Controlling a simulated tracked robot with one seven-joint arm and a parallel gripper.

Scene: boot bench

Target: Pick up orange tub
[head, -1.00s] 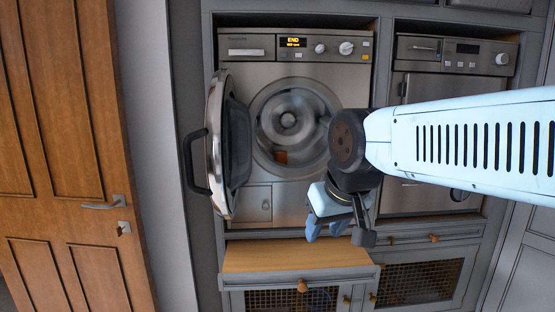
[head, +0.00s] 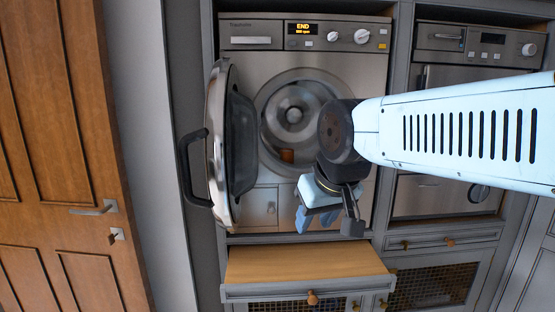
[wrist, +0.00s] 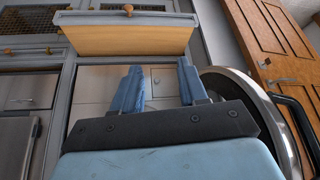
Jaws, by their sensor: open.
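An orange-brown object (head: 287,156), likely the orange tub, shows small inside the open drum of the washing machine (head: 262,95), at its lower front. It does not show in the wrist view. My gripper (head: 314,224) hangs in front of the machine's lower panel, below the drum opening and apart from the object. In the wrist view my gripper (wrist: 160,82) has its two blue fingers spread with nothing between them.
The round machine door (head: 217,150) stands open to the left of the drum. A wooden pull-out shelf (head: 305,262) juts out below. A second appliance (head: 465,80) stands at right. A wooden door (head: 70,150) is at far left.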

